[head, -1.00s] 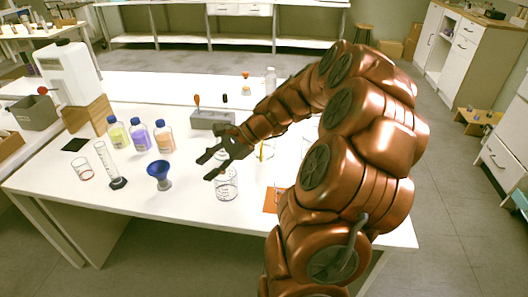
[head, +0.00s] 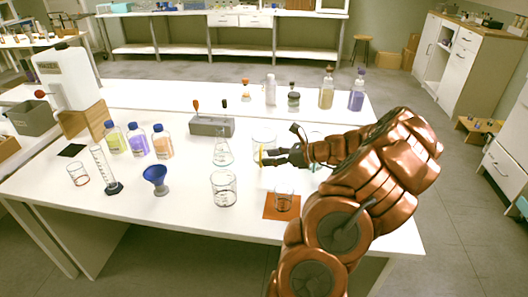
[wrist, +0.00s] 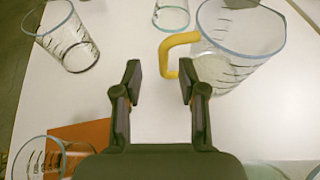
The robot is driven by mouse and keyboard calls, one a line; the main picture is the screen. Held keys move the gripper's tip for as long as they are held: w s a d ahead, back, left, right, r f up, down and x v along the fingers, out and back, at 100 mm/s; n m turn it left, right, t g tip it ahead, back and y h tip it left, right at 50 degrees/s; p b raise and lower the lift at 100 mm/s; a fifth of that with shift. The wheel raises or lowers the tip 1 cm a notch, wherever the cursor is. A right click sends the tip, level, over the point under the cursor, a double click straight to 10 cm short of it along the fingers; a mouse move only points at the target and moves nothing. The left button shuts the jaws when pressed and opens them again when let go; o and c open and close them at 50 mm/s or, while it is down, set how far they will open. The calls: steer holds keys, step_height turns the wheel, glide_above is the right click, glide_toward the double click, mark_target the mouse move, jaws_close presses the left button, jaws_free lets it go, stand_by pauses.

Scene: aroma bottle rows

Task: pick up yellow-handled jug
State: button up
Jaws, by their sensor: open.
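The yellow-handled jug is a clear, marked vessel in the upper right of the wrist view (wrist: 240,45). Its yellow handle (wrist: 172,48) sticks out to the left, toward the space ahead of my fingers. In the head view the jug (head: 264,137) stands on the white table, partly behind my gripper (head: 271,156), and a bit of yellow shows at the fingertips. In the wrist view my gripper (wrist: 160,80) is open and empty between the fingers. Its right fingertip overlaps the handle's lower end in the picture; I cannot tell if they touch.
A glass beaker (head: 222,188) and a conical flask (head: 222,150) stand left of my gripper. A small beaker (head: 284,199) stands on an orange mat (head: 271,213) in front. A grey rack (head: 207,125) stands behind.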

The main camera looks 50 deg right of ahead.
mark_target(261, 165)
steer(key=x, duration=0.3)
steer(key=f+x, duration=0.1)
steer(key=x, duration=0.1)
steer(key=shift+s+d, duration=0.1)
steer(key=shift+d, duration=0.25)
jaws_close()
steer(key=shift+r, duration=0.1)
